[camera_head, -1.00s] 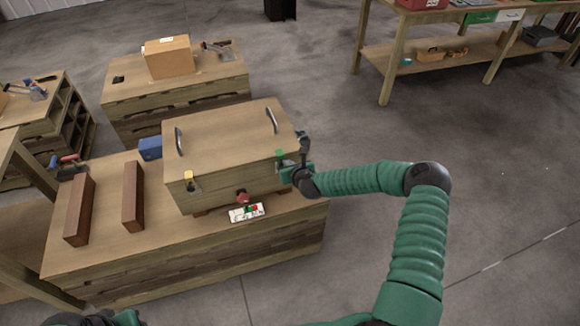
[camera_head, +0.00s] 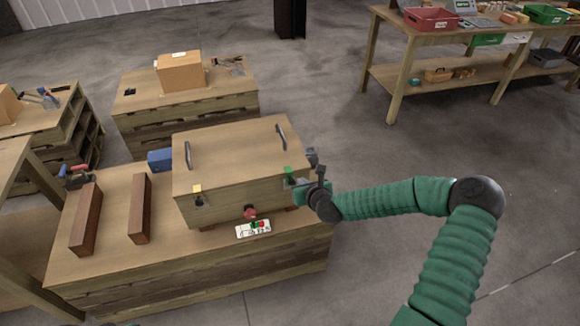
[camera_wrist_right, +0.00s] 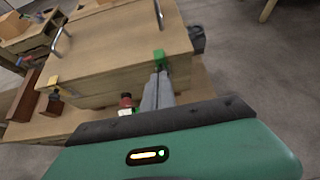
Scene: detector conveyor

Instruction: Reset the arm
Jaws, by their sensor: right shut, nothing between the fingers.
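My right arm reaches in from the lower right, with its green and black right gripper (camera_head: 299,188) at the right front corner of a wooden box (camera_head: 240,155). In the right wrist view its grey fingers (camera_wrist_right: 158,92) are together and empty, just below a green-tabbed latch (camera_wrist_right: 160,60) on the box front. I cannot tell whether they touch it. The green tab also shows in the head view (camera_head: 288,172). The box lid is down, and a yellow-tabbed latch (camera_head: 198,194) is at its left front. My left gripper is not in view.
The box stands on a wooden workbench (camera_head: 110,260) with two brown bars (camera_head: 87,218) to its left. A red button (camera_head: 250,212) and a white labelled plate (camera_head: 253,229) are in front. Open floor (camera_head: 400,160) lies to the right, before a shelf table (camera_head: 400,60).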

